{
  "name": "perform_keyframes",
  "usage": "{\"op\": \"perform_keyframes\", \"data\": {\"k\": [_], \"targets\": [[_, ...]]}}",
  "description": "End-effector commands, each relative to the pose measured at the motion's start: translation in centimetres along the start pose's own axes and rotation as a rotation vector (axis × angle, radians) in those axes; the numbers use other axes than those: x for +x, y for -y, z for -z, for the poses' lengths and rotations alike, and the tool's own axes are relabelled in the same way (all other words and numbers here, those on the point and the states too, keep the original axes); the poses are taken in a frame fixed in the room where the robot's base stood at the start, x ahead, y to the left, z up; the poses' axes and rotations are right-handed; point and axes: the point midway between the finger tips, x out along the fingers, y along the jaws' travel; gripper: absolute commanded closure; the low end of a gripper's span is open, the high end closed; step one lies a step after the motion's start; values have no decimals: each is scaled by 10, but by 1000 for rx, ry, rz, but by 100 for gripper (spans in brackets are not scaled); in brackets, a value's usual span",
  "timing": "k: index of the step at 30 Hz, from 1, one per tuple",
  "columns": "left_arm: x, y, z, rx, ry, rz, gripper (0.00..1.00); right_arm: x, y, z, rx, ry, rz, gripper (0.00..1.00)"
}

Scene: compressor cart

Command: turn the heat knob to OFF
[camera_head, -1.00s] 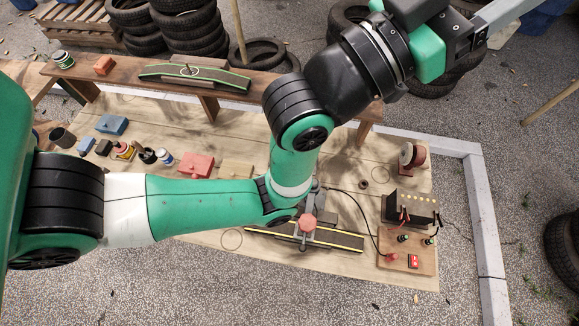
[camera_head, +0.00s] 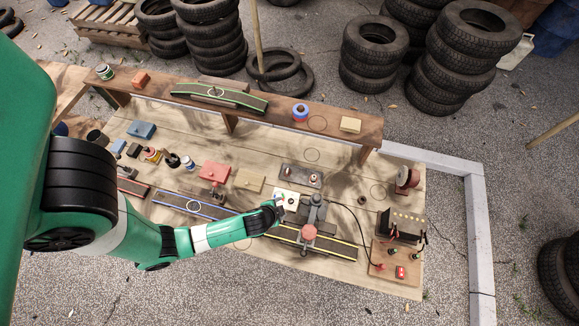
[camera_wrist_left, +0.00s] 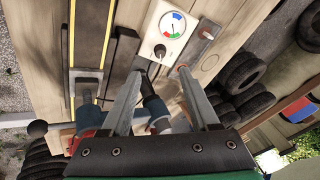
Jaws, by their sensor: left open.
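The heat control is a white box with a round dial in blue, green and red (camera_wrist_left: 172,25) and a small dark knob (camera_wrist_left: 160,50) below the dial. In the head view the white box (camera_head: 290,196) stands on the bench, partly covered by my left gripper (camera_head: 276,207). In the left wrist view my left gripper (camera_wrist_left: 160,70) is open, its two grey fingers pointing at the box, with the knob in line with the gap between the tips. I cannot tell whether they touch it. The knob's setting is too small to read. My right gripper is out of view.
A grey press with a red round top (camera_head: 309,231) stands just right of my gripper. A dark plate with two posts (camera_head: 301,175) lies behind the box. A raised wooden shelf (camera_head: 340,130) runs along the back. A wooden board with red switches (camera_head: 400,271) is at the right.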

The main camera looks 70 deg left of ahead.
Motion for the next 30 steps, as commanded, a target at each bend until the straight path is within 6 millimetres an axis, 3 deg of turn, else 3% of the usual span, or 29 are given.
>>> {"op": "perform_keyframes", "data": {"k": [5,18,23,30], "targets": [[15,0,1,-3,-1,0,39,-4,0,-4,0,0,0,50],[105,-1,2,-4,-4,0,39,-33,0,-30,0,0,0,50],[116,0,3,-4,-5,-1,39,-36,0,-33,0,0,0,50],[116,0,4,-3,-5,-1,39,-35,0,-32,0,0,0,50]]}}
